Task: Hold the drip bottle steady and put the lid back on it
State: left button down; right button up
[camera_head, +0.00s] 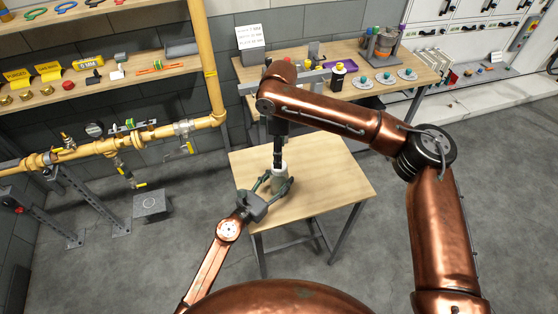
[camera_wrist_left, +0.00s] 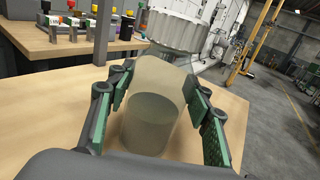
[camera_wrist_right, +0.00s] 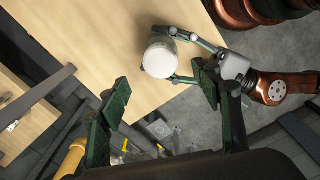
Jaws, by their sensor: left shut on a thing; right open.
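The drip bottle (camera_head: 279,184) stands upright on the small wooden table, pale and translucent. In the left wrist view the bottle (camera_wrist_left: 150,122) shows liquid in its lower part. My left gripper (camera_wrist_left: 160,88) is shut around its body, one finger on each side. The white ribbed lid (camera_wrist_left: 178,30) is at the bottle's top; I cannot tell whether it is screwed tight. From above, the lid's flat white top (camera_wrist_right: 158,61) shows in the right wrist view. My right gripper (camera_wrist_right: 163,86) is open and empty, pointing down above the lid and apart from it.
The small table (camera_head: 335,180) is otherwise bare. Behind it a workbench (camera_head: 420,75) holds small bottles, dishes and a purple tray (camera_head: 342,66). Yellow gas piping (camera_head: 205,60) and a shelf of fittings stand at the left.

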notch_tip(320, 180, up, 5)
dwell(0.3)
pick_arm(q)
jog(key=c, duration=0.9)
grip_release()
jog(key=v, duration=1.2)
jog(key=shift+a, duration=0.1)
